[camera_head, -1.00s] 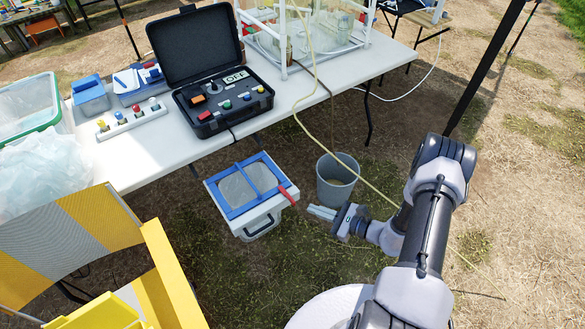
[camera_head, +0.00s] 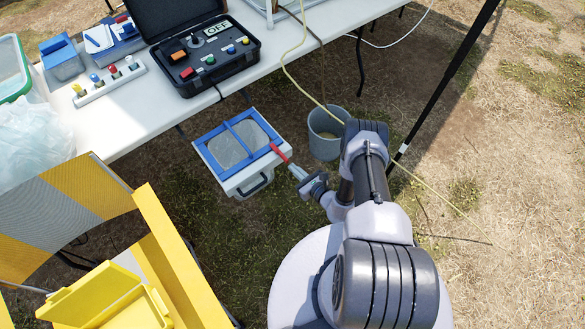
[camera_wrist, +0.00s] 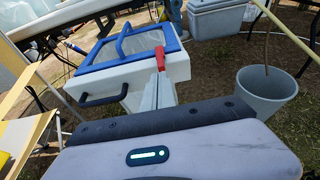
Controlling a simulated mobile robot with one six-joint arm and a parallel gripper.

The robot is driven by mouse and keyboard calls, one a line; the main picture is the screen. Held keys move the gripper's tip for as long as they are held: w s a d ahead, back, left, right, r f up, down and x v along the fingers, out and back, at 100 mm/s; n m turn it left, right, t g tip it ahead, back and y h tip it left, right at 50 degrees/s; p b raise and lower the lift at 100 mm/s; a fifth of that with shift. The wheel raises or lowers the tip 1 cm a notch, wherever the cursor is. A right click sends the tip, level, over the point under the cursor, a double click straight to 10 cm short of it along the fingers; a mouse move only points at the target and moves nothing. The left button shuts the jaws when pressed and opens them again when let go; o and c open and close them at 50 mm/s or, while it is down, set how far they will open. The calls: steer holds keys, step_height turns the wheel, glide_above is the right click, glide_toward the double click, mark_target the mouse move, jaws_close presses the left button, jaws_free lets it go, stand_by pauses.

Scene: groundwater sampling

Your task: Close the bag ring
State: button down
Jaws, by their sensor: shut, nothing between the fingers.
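The blue bag ring (camera_head: 233,124) is a rectangular frame with a crossbar and a pale liner inside it. It lies on top of a white box (camera_head: 250,178) with a dark handle, on the ground beside the table. In the wrist view, a blue bar (camera_wrist: 124,34) rises in an arch over the frame. A red lever (camera_head: 281,153) sticks out at the frame's right corner; it also shows in the wrist view (camera_wrist: 160,57). My gripper (camera_head: 296,171) is shut and empty, its fingertips (camera_wrist: 160,88) close to the lever. I cannot tell whether they touch it.
A grey bucket (camera_head: 326,134) stands just right of the box. The white table (camera_head: 150,112) carries a black control case (camera_head: 210,82) above and behind. A yellow chair or stand (camera_head: 165,255) is at the lower left. Bare ground lies between.

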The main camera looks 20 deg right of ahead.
steer(key=shift+w+a, duration=0.2)
steer(key=shift+w, duration=0.55)
steer(key=shift+w, duration=0.1)
